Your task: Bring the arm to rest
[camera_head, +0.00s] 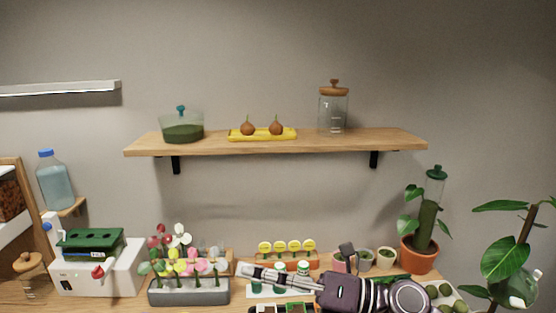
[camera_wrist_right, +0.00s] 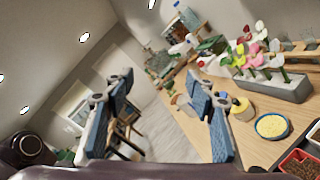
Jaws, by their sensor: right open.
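My right arm (camera_head: 375,294) reaches in from the lower right in the head view. My right gripper (camera_head: 249,271) points left over the front part of the table, next to the flower planter (camera_head: 190,292). In the right wrist view the two blue-padded fingers of the gripper (camera_wrist_right: 158,90) stand wide apart, with nothing between them but the room and floor behind. My left gripper is in neither view.
A wooden shelf (camera_head: 290,142) with a bowl (camera_head: 182,128), a yellow tray (camera_head: 262,137) and a glass jar (camera_head: 333,115) is on the wall. A potted plant (camera_head: 419,255) stands right of my arm. The table is crowded.

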